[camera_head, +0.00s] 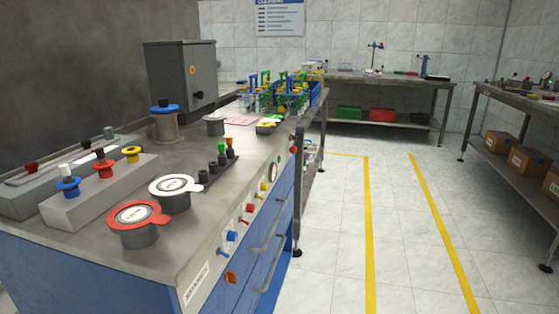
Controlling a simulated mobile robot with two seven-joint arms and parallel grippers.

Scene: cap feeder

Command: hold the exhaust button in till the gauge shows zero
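A round, pale dial that looks like the gauge (272,172) is on the front panel of the blue-fronted bench, seen at a steep angle. Its needle and reading are too small to tell. Several coloured controls are on the same panel: a red one (293,150) near the far end, a blue one (232,236) and an orange one (230,278) nearer. I cannot tell which is the exhaust button, as no label on it is readable. Neither of my grippers is in view.
The grey benchtop (215,215) holds a red-ringed pot (138,224), a white-ringed pot (175,194), a block with coloured knobs (103,188) and a grey cabinet (180,78). Handles (268,238) stick out in front. The tiled floor (395,230) to the right is clear.

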